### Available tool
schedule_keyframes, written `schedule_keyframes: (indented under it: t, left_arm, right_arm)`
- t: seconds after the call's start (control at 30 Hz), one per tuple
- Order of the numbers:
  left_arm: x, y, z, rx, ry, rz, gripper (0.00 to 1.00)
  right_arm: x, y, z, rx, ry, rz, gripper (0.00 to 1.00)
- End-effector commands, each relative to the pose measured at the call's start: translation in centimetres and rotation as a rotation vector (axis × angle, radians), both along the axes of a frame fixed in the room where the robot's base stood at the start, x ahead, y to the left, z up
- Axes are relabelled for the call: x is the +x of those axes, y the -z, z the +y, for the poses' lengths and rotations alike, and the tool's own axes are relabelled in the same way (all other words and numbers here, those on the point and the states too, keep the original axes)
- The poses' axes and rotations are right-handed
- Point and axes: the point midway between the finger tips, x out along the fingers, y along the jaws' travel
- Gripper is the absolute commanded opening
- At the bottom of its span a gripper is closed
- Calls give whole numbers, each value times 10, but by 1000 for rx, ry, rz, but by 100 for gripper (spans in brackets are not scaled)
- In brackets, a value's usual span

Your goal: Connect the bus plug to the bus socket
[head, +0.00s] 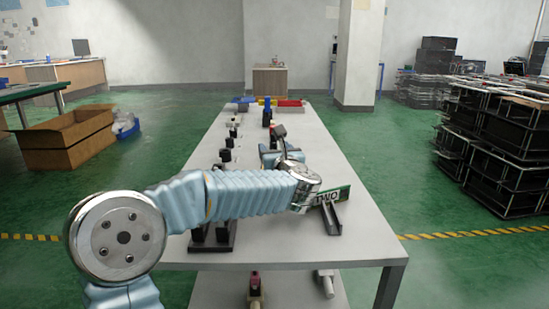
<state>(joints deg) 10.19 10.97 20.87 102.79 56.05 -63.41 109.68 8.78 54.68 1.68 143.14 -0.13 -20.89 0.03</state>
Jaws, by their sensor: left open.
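My left arm comes in from the left and reaches over the near part of the grey table (330,250). Its left gripper (280,143) is small and partly hidden behind my own wrist and sleeve, and it is open. I see nothing held in it. I cannot pick out the bus plug or the bus socket for certain. A dark red-topped connector-like piece (255,284) and a pale one (326,283) sit below the tabletop on a lower shelf. A blue upright piece (267,112) stands farther back on the table. My right gripper is not in view.
Several black fixtures (225,155) line the table's left side. A green board marked TWO (342,194) and a dark channel (331,216) sit near the right edge. Red (290,103) and blue trays stand at the far end. The table's right side is mostly clear.

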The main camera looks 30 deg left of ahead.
Motion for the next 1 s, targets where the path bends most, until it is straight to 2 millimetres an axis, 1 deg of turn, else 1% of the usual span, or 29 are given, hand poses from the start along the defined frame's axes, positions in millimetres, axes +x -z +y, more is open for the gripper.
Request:
schedule_keyframes:
  t: [0.03, 0.1, 0.23, 0.27, 0.63, 1.0]
  left_arm:
    - [4, -1, 4, 0, -1, 1, 58]
    - [6, 0, 6, 0, 0, 0, 58]
    - [6, 1, 5, 0, 0, 0, 58]
    - [5, 1, 5, 0, 0, 0, 57]
    - [5, 1, 5, -1, 1, 1, 0]
    - [6, 3, 5, -3, 1, 6, 0]
  right_arm:
    - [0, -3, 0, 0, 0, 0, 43]
    - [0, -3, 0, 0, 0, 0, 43]
    - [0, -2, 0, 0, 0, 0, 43]
    - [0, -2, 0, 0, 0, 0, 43]
    - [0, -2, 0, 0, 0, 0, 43]
    - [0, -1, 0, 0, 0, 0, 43]
